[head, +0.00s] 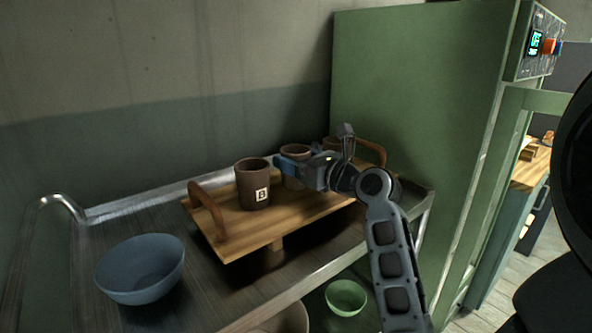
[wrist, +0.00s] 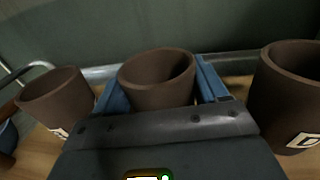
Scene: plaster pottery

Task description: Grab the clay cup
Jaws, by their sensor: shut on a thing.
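Three brown clay cups stand in a row on a wooden tray (head: 240,234). The middle clay cup (head: 295,151) sits between the blue fingers of my gripper (head: 294,168), which is shut on it. In the wrist view this cup (wrist: 157,85) is upright, with a blue finger on each side; its lower part is hidden by my gripper, so I cannot tell if its base touches the tray. The left cup (head: 252,182) bears a pale label and also shows in the wrist view (wrist: 56,97). The right cup (head: 331,142) is mostly hidden behind my gripper, but shows large in the wrist view (wrist: 283,88).
The tray has arched handles at its left (head: 207,212) and right (head: 372,152) ends. It stands raised on a metal cart (head: 75,270). A blue bowl (head: 140,270) is front left. A green bowl (head: 346,298) is lower down. A green cabinet (head: 420,110) stands close on the right.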

